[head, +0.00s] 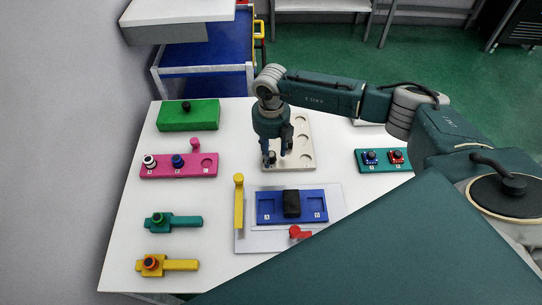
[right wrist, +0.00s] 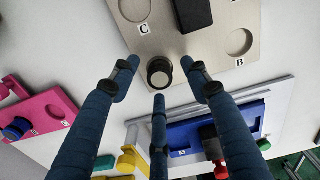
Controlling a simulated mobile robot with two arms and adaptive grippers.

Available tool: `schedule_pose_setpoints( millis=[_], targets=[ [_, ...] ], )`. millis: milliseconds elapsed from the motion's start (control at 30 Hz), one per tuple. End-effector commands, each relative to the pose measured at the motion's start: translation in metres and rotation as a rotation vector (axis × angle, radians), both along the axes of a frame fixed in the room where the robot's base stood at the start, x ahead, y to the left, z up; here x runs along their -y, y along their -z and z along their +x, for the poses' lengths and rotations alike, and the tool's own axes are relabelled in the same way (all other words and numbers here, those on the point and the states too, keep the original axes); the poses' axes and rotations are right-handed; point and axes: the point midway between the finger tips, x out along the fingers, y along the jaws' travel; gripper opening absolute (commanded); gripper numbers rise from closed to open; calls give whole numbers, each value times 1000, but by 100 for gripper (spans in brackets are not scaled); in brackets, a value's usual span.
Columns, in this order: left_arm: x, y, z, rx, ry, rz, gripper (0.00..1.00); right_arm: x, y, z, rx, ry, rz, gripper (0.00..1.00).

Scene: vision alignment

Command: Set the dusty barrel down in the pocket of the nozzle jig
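My right gripper (head: 276,154) points down over the near left part of a beige plate (head: 303,166) with round pockets. In the right wrist view its fingers are spread, with gaps around a dark round barrel (right wrist: 159,73) standing at the plate's edge. I take this as the dusty barrel; whether it sits in a pocket I cannot tell. The plate, which may be the nozzle jig, has empty pockets near labels B (right wrist: 238,42) and C (right wrist: 134,8), and a black block (right wrist: 192,14) between them. My left gripper is not in view.
A blue fixture (head: 271,217) with a black block (head: 291,203) lies in front, beside a yellow post (head: 239,203). A pink plate (head: 169,172) with two parts and an empty pocket is left. A teal plate (head: 384,168) is right. Green, teal and yellow pieces line the left side.

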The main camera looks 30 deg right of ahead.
Motion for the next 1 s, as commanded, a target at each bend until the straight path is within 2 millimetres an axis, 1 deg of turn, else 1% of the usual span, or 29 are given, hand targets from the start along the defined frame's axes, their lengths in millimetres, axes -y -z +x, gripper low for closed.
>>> schedule_pose_setpoints(
  millis=[33, 167, 200, 233, 533, 667, 767, 867, 967, 1000],
  targets=[
    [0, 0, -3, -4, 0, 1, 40, 0, 0, 0, 0, 0, 0, 37],
    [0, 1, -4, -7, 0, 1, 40, 0, 0, 0, 0, 0, 0, 11],
    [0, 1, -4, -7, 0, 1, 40, 0, 0, 0, 0, 0, 0, 3],
    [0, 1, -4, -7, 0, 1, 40, 0, 0, 0, 0, 0, 0, 0],
    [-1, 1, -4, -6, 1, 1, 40, 0, -1, 0, 0, 0, 1, 0],
    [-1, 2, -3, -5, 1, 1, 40, -1, -6, 1, 2, 0, 2, 0],
    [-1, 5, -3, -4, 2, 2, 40, 0, -15, 1, 2, 0, 1, 0],
    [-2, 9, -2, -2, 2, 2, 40, 0, -30, 1, 5, 0, 0, 0],
    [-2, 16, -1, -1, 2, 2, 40, 0, -53, 2, 7, -1, 1, 0],
    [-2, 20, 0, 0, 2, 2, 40, 0, -65, 2, 9, 0, 2, 0]
  ],
)
